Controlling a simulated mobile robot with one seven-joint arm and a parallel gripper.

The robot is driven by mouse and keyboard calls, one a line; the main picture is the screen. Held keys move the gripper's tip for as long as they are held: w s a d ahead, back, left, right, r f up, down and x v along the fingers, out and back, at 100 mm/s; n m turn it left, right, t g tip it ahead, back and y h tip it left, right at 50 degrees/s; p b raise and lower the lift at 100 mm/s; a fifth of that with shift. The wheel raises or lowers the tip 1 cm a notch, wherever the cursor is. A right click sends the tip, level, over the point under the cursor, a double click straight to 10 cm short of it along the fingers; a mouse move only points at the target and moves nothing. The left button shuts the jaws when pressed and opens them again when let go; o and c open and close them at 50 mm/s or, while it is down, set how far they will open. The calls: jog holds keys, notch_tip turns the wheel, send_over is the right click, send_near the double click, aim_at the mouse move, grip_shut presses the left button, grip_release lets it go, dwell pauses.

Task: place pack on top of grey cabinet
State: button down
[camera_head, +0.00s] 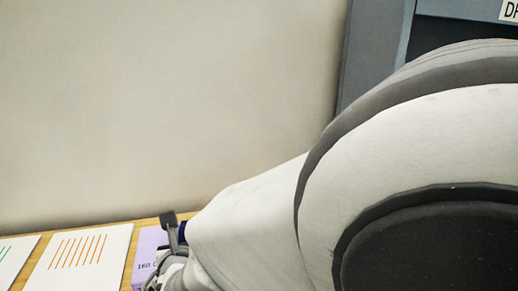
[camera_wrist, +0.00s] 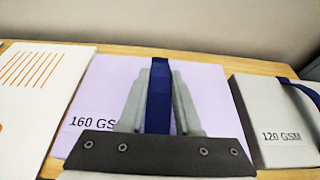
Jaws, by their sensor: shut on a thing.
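The lilac pack (camera_wrist: 215,100), marked "160 GSM", lies on the wooden table, with a blue strap (camera_wrist: 158,95) across it. My gripper (camera_wrist: 158,80) is over the pack, its two fingers shut on the strap from either side. In the head view, part of the pack (camera_head: 147,255) shows at the bottom, beside my gripper (camera_head: 170,222); my arm hides the rest. A grey upright structure (camera_head: 373,45) with a dark panel stands behind my arm at the upper right, apparently the grey cabinet. Its top is out of view.
A white sheet or pack with orange lines (camera_head: 83,255) lies left of the lilac pack. A grey pack marked "120 GSM" (camera_wrist: 265,115), with a blue strap, lies close on its right. A plain wall (camera_head: 160,100) rises behind the table (camera_wrist: 140,52).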

jog(key=shift+a+f, duration=0.1)
jog(key=shift+f, duration=0.35)
jog(key=shift+f, duration=0.1)
jog(key=shift+f, duration=0.15)
jog(key=c, duration=0.6)
grip_release()
